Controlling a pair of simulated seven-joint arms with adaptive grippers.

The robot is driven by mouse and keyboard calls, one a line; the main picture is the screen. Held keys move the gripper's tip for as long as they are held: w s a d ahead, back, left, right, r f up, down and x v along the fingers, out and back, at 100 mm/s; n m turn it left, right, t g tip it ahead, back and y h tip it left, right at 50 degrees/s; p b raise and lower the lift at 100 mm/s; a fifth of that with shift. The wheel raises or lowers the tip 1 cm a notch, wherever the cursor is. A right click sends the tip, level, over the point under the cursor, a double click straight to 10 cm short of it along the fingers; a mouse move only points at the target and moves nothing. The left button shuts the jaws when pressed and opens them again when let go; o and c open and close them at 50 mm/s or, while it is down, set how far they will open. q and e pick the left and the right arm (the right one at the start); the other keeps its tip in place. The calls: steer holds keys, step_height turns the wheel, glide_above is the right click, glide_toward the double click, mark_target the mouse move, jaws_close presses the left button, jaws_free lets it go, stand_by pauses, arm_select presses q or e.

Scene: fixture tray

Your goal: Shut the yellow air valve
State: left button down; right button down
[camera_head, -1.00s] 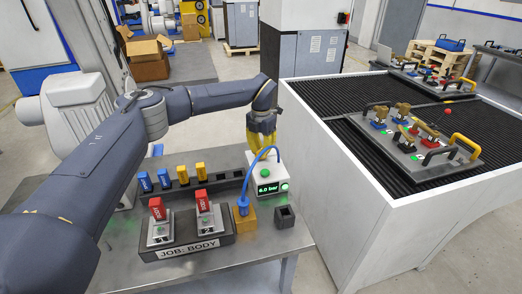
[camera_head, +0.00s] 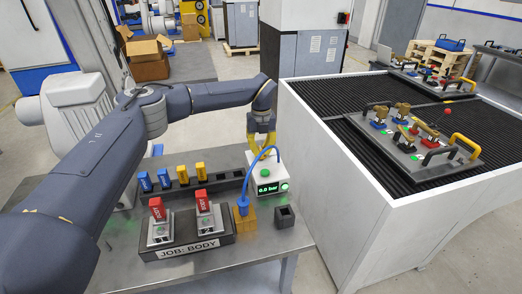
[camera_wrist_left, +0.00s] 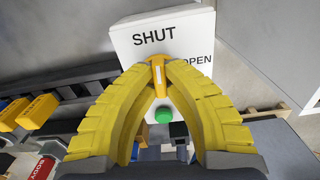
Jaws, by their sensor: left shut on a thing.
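The white air valve box (camera_head: 266,178) stands at the back right of the bench, with a green-lit display that appears to read 0.0 bar. In the left wrist view its face (camera_wrist_left: 125,45) bears the words SHUT and OPEN. The yellow valve handle (camera_wrist_left: 158,76) lies between the yellow fingertips of my left gripper (camera_wrist_left: 158,68), which is shut on it. The handle's end points towards SHUT. In the head view my left gripper (camera_head: 262,142) is over the box and hides the handle. My right gripper is not in view.
A blue hose (camera_head: 250,172) arches from the box to an orange block (camera_head: 244,218). Red-tagged fixtures (camera_head: 158,212) stand left on the job tray (camera_head: 185,247). Blue and yellow tags (camera_head: 164,179) stand behind.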

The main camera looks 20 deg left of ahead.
mark_target(261, 149)
arm_select(q)
steer(key=shift+n, duration=0.5)
steer(key=c, duration=1.5)
jaws_free()
steer(key=shift+o, duration=0.2)
step_height(261, 149, up, 12)
